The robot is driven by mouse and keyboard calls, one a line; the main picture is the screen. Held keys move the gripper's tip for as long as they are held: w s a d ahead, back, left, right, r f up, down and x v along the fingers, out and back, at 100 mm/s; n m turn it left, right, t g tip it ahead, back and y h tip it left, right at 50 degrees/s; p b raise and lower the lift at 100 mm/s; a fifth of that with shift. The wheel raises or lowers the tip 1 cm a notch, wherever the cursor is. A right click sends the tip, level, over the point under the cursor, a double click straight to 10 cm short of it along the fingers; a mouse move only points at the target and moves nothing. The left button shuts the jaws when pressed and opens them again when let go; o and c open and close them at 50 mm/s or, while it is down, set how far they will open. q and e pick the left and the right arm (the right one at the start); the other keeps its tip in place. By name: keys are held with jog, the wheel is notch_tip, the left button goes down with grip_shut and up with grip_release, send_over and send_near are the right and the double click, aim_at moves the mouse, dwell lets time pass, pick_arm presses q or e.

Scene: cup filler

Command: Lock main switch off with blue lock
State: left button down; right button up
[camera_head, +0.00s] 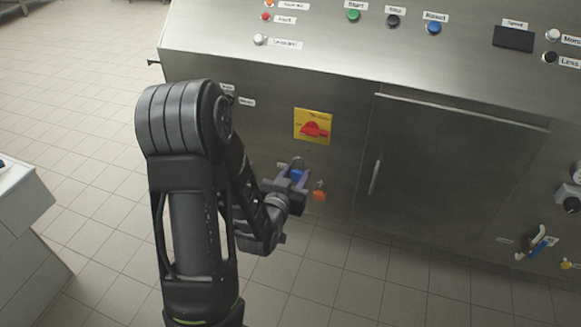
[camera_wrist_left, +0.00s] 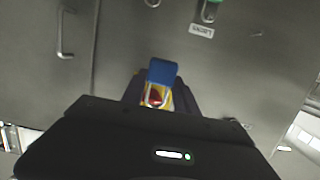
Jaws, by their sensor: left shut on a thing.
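The main switch (camera_head: 313,128) is a red knob on a yellow plate on the steel front of the machine. My left gripper (camera_head: 289,185) is shut on the blue lock (camera_head: 298,175), just below and left of the switch plate. In the left wrist view the blue lock (camera_wrist_left: 162,72) sits between the fingers. Red and yellow of the switch (camera_wrist_left: 155,97) show around its shackle there. Whether the lock touches the switch cannot be told. My right gripper is out of view.
An orange lock (camera_head: 320,192) hangs just right of the gripper. A green lock (camera_wrist_left: 211,11) hangs above a label in the left wrist view. A closed cabinet door (camera_head: 450,170) with a vertical handle is to the right. A panel of buttons (camera_head: 393,21) slopes above.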

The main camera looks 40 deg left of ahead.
pick_arm(q)
jog(key=shift+w+d+f, duration=0.1)
jog(key=shift+d+f, duration=0.05)
jog(key=shift+f, duration=0.4)
jog(key=shift+g, duration=0.3)
